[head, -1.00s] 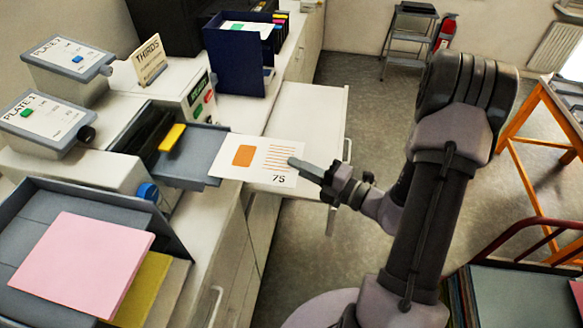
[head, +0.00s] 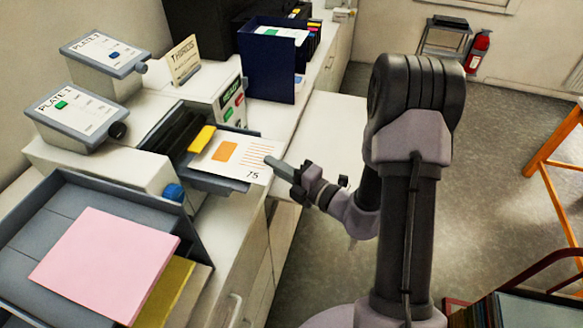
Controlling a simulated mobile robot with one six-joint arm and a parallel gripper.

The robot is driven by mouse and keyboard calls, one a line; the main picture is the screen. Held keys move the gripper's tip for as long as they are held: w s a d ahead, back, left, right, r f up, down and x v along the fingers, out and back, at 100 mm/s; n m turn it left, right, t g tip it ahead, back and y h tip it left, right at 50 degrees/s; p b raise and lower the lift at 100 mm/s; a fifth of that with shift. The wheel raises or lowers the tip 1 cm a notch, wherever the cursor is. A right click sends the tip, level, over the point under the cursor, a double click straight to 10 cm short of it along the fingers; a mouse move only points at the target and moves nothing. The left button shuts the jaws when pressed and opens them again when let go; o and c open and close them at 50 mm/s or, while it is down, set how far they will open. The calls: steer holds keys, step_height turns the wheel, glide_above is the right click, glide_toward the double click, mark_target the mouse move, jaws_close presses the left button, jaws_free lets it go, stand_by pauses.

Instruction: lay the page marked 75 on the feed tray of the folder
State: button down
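The page marked 75 (head: 236,168) is a white sheet with an orange block and orange lines. It lies flat or nearly flat over the grey feed tray (head: 212,186) of the folder (head: 190,100), its left part near the yellow piece (head: 202,138). Its right part reaches toward the tray's outer edge. My gripper (head: 272,162) is at the page's right edge with its fingers closed on it. I cannot tell whether the page touches the tray all over or hovers slightly above it.
A grey tray with a pink sheet (head: 105,250) and an olive sheet (head: 165,290) stands at the lower left. Boxes marked PLATE 1 (head: 75,108) and PLATE 2 (head: 105,50) sit behind. A blue holder (head: 265,65) stands beyond the folder. Open floor (head: 480,170) lies at right.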

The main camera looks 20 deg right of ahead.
steer(key=shift+w+a+f, duration=0.15)
steer(key=shift+w+a, duration=0.05)
steer(key=shift+a, duration=0.1)
steer(key=shift+d+f, duration=0.1)
steer(key=shift+f, duration=0.2)
steer(key=c, duration=1.6)
jaws_free()
steer(key=shift+s, duration=0.1)
steer(key=v, duration=1.7)
steer(key=shift+s, duration=0.15)
